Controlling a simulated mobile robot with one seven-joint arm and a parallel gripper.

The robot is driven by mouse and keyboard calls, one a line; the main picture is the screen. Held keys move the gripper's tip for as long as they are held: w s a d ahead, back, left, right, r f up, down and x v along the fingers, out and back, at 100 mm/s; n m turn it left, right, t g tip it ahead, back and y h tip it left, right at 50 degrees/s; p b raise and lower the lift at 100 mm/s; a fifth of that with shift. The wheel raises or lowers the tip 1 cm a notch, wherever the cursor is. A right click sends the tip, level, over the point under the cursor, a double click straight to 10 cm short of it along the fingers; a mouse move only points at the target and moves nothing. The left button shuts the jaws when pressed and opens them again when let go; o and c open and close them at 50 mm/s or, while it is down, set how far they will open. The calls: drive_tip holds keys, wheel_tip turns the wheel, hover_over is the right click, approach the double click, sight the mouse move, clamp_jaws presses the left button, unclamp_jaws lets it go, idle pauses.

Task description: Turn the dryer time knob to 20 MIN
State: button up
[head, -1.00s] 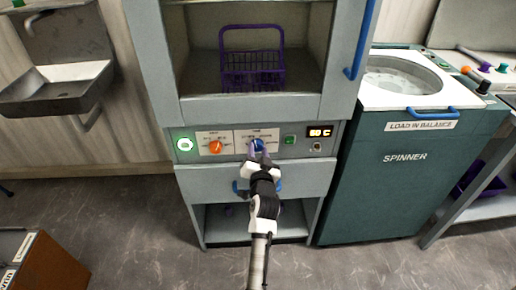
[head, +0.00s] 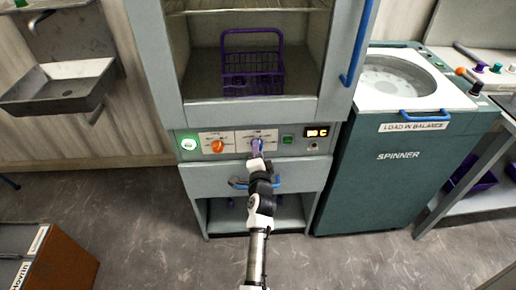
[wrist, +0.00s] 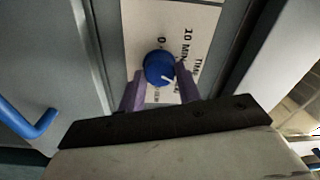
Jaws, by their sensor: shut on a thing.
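The blue time knob (head: 257,145) is on the dryer's front panel, on a white label plate. In the wrist view the knob (wrist: 158,66) has a white pointer line toward the picture's lower right. The sideways print reads "10 MIN", "0" and part of "TIME"; the other marks are hidden by my fingers or too small to read. My gripper (head: 257,153) reaches up to the panel from below, shut on the knob. In the wrist view, the purple fingers of my gripper (wrist: 160,78) stand on either side of the knob.
An orange knob (head: 217,146), a green lit button (head: 188,143) and a display (head: 316,132) share the panel. A blue drawer handle (head: 238,183) lies just below. A purple basket (head: 252,75) stands in the dryer chamber. The spinner (head: 400,165) is at right, a sink (head: 60,88) at left.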

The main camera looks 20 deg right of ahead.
drive_tip(key=shift+m, duration=0.3)
drive_tip(key=o, duration=1)
drive_tip(key=shift+c, duration=0.2)
drive_tip(key=shift+s, duration=0.15)
